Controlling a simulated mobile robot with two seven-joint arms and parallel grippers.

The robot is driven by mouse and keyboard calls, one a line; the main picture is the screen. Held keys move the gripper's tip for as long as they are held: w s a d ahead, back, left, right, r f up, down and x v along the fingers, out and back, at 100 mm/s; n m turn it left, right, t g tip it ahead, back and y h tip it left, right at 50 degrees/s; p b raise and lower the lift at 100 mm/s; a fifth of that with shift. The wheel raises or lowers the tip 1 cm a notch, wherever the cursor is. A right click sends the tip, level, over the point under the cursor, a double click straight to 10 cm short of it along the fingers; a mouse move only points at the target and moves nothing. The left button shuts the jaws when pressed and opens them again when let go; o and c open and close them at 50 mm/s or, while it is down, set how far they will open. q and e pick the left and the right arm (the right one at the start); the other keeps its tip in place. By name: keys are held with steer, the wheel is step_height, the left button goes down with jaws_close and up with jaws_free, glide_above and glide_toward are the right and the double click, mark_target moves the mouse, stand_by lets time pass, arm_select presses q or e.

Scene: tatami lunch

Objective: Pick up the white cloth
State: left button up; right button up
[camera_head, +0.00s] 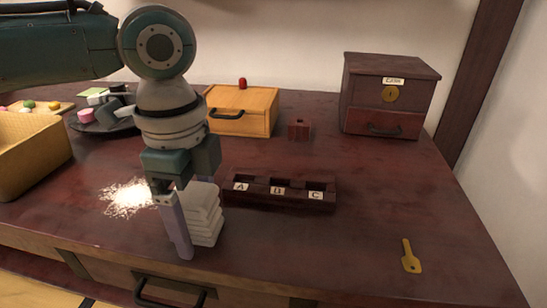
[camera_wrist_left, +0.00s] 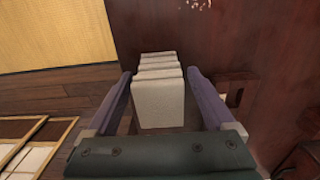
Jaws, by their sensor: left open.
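The white cloth (camera_head: 207,219) is folded into a small layered stack near the table's front edge in the head view. My left gripper (camera_head: 190,228) points down at it and is open. One finger is in front of the cloth, and the other is mostly hidden behind it. In the left wrist view the cloth (camera_wrist_left: 158,104) lies between the two spread fingers, with a narrow gap visible on each side. I cannot tell whether either finger touches it. My right gripper is in neither view.
A dark tray with compartments A, B and C (camera_head: 278,203) stands just right of the cloth. A brass key (camera_head: 410,257) lies at front right. A yellow basket (camera_head: 30,155) is at left. A wooden box (camera_head: 242,110) and a dark drawer box (camera_head: 388,95) stand behind. The front right tabletop is mostly clear.

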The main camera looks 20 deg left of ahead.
mark_target(191, 192)
arm_select(q)
jaws_close()
stand_by(0.6)
steer(key=shift+r, duration=0.15)
step_height(191, 192, up, 20)
steer(key=p, duration=0.6)
